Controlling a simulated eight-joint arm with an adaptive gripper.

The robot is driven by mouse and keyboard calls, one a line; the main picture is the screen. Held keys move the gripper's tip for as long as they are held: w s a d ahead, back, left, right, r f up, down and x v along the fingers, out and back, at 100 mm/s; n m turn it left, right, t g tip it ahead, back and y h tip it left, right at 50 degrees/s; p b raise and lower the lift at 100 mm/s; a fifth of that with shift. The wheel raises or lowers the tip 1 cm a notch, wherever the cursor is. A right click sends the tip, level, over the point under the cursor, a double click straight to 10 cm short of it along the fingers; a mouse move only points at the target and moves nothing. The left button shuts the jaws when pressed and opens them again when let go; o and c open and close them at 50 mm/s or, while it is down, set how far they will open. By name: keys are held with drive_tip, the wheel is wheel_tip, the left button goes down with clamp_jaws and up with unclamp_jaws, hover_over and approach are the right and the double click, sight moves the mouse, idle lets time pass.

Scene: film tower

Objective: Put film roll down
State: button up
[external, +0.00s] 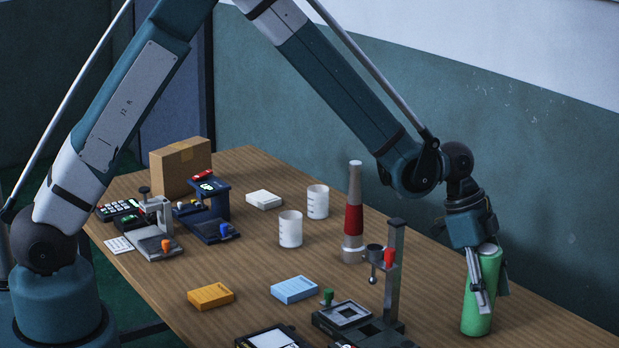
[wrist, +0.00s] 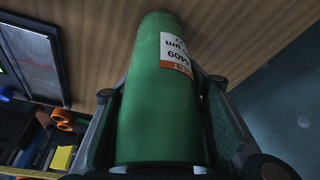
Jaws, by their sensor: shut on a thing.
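The film roll (external: 479,305) is a green upright cylinder at the right end of the wooden table in the external view. My gripper (external: 484,283) is shut on it from above, with a finger along its side. In the wrist view the film roll (wrist: 160,100) fills the middle, with a white and orange label (wrist: 177,54) on its side. The gripper's fingers (wrist: 160,120) lie against both its sides. The roll's lower end is at or very near the tabletop; I cannot tell whether it touches.
A device with a column and red knob (external: 390,270) stands left of the roll. A red and grey tower (external: 354,220), white beakers (external: 290,229), and blue (external: 294,289) and yellow (external: 210,296) boxes stand further left. Bare table (external: 545,318) lies right of the roll, near the wall.

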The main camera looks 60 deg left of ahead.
drive_tip(key=shift+f, duration=0.3)
drive_tip(key=o, duration=1.3)
drive_tip(key=shift+r, duration=0.25)
drive_tip(key=p+v, duration=0.1)
drive_tip(key=v, duration=1)
drive_tip(key=shift+r, duration=0.15)
drive_tip(key=shift+s+a+r, duration=0.1)
drive_tip(key=shift+a+r, duration=0.05)
drive_tip(key=shift+r, duration=0.15)
